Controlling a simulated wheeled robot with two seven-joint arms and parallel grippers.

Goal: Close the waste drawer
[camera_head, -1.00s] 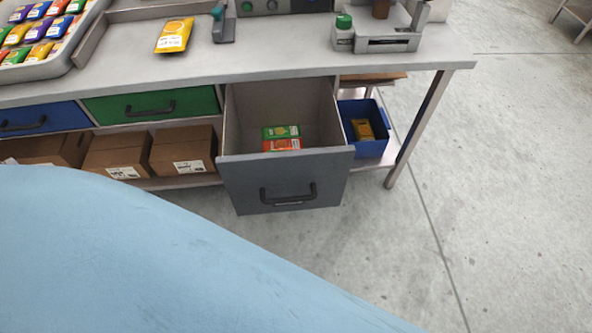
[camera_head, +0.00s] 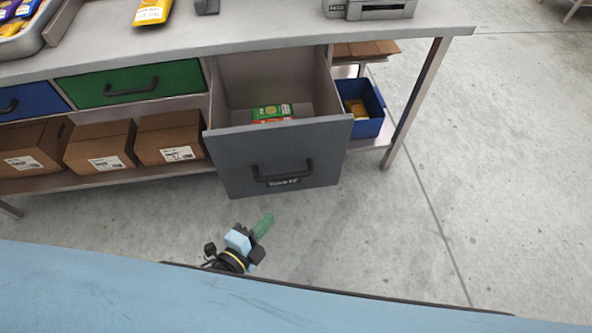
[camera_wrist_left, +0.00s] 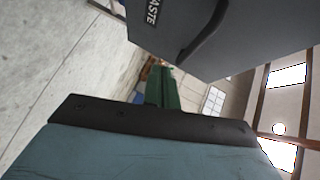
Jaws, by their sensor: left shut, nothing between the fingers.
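The grey waste drawer (camera_head: 240,165) stands pulled out from under the bench in the head view, with a green packet (camera_head: 272,111) and an orange-red one inside. Its black bar handle (camera_head: 283,174) is on the front, above a label. My left gripper (camera_head: 264,224), with green fingers, is shut and empty below and in front of the drawer front, apart from the handle. In the left wrist view the drawer front (camera_wrist_left: 185,25) with "ASTE" lettering and the handle (camera_wrist_left: 208,32) lie beyond the green fingers (camera_wrist_left: 162,88). My right gripper is not in view.
A shut green drawer (camera_head: 135,84) and a blue drawer (camera_head: 30,101) sit left of the waste drawer. Cardboard boxes (camera_head: 100,146) stand on the lower shelf. A blue bin (camera_head: 367,128) stands right, beside the bench leg (camera_head: 418,100). The floor in front is clear.

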